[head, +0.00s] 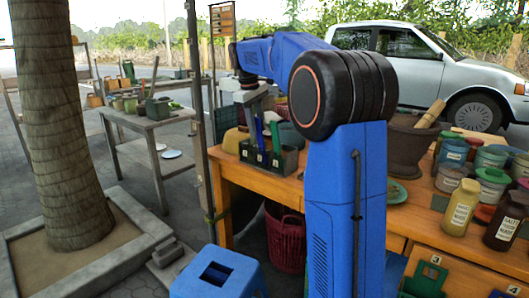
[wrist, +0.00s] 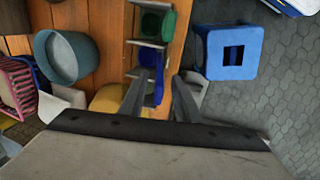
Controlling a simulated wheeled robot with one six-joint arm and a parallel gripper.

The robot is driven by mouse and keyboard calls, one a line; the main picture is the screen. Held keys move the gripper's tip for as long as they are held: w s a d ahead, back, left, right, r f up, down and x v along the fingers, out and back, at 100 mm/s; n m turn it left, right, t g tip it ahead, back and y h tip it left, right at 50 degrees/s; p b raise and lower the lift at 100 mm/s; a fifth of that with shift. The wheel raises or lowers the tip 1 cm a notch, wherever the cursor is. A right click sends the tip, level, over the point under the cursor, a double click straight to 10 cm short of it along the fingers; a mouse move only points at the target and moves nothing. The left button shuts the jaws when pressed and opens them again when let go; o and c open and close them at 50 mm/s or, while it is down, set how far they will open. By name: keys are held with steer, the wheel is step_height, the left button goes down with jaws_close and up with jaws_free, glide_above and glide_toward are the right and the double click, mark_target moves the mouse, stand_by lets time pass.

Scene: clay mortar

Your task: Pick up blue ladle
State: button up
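The blue ladle (head: 259,134) stands handle-up in a dark divided holder (head: 288,164) near the left end of the wooden table, beside a green utensil (head: 275,138). In the wrist view blue parts of the ladle (wrist: 151,58) show in the holder (wrist: 147,43), below the green utensil (wrist: 154,22). My gripper (head: 254,108) is just above the holder, at the utensil handles. In the wrist view its fingers (wrist: 160,85) are spread apart on either side of the blue, with nothing visibly clamped. Contact with the ladle cannot be told.
A yellow bowl (head: 235,139) is beside the holder. A brown mortar (head: 405,152) with a pestle and several jars (head: 462,205) stand to the right. A blue stool (head: 217,275) and a magenta basket (head: 286,240) are on the floor. A teal pot (wrist: 58,60) shows in the wrist view.

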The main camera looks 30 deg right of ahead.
mark_target(260, 141)
steer(key=shift+x, duration=2.15)
steer(key=shift+s+d, duration=0.15)
jaws_close()
steer(key=shift+r, duration=0.1)
steer(key=v, duration=0.3)
steer(key=d+v, duration=0.1)
steer(key=v, duration=0.2)
steer(key=d+v, duration=0.1)
steer(key=v, duration=0.2)
steer(key=shift+w+r, duration=0.3)
steer(key=shift+r, duration=0.25)
